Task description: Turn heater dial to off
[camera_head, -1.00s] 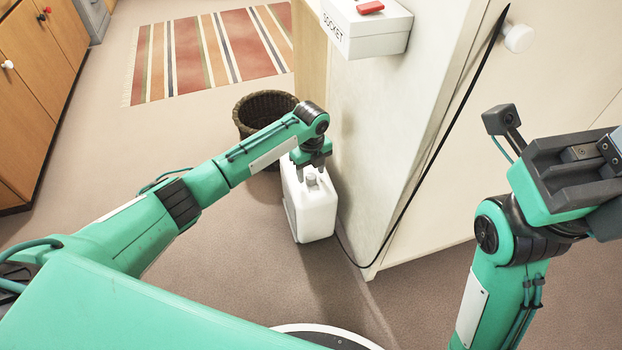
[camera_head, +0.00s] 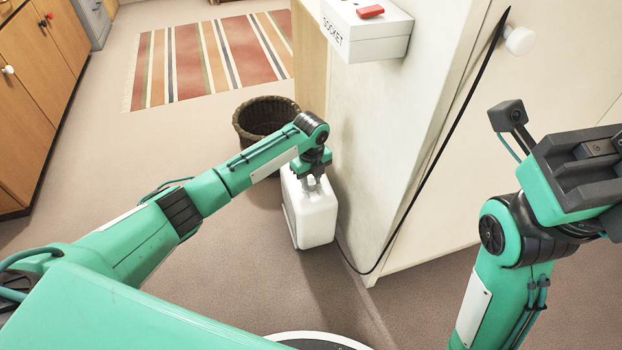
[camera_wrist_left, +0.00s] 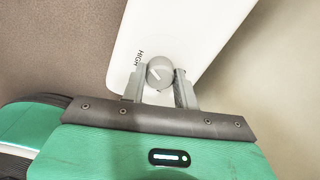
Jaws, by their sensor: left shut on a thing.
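The heater (camera_head: 314,218) is a white upright box on the floor beside the cabinet. It also shows in the left wrist view (camera_wrist_left: 185,30). Its grey round dial (camera_wrist_left: 160,72) sits on the top face, with a pale pointer line and the word HIGH printed beside it. My left gripper (camera_head: 312,180) points down on the heater's top. In the left wrist view its two fingers (camera_wrist_left: 161,85) stand on either side of the dial and are shut on it. Any other dial markings are hidden. My right gripper (camera_head: 590,165) is raised at the right, its fingertips not clearly seen.
A pale cabinet (camera_head: 380,130) stands right beside the heater, with a black cable (camera_head: 440,150) running down it. A white socket box (camera_head: 368,38) juts out above. A wicker basket (camera_head: 250,125) stands just behind. The floor left of the heater is clear.

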